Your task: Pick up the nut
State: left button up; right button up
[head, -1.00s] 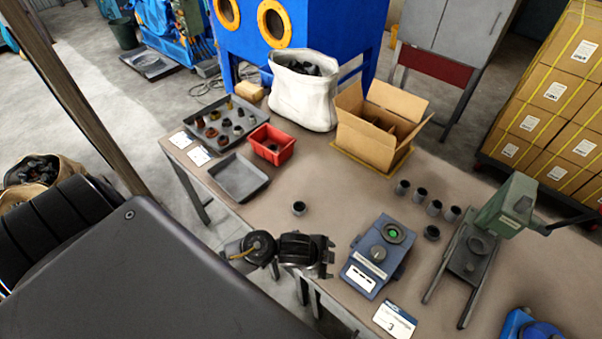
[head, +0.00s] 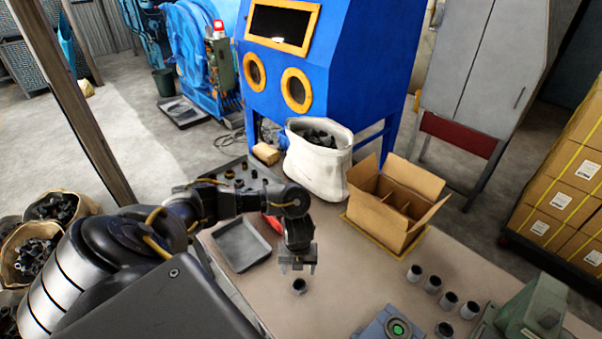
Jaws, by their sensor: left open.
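A small dark grey nut (head: 299,286) stands alone on the tabletop near the middle of the head view. My left gripper (head: 297,268) points down with its jaws open and empty. In the picture its fingertips are just above the nut; how much height is between them I cannot tell. Several similar grey ring-shaped parts (head: 433,284) stand in a group farther right on the table. My right gripper is out of view.
An empty grey tray (head: 241,246) lies left of the gripper. A red bin (head: 272,222) is mostly hidden behind my arm. An open cardboard box (head: 385,215) and a white sack (head: 318,155) stand behind. A blue device (head: 388,325) is at the front.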

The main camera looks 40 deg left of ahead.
aim_at(299, 282)
pick_arm(q)
notch_tip(299, 282, down, 3)
jog(key=shift+f, duration=0.4)
jog(key=shift+d+f, duration=0.1)
jog(key=shift+f, duration=0.2)
jog(key=shift+w+d+f, duration=0.1)
jog(key=shift+f, duration=2.15)
jog(key=c, duration=1.2)
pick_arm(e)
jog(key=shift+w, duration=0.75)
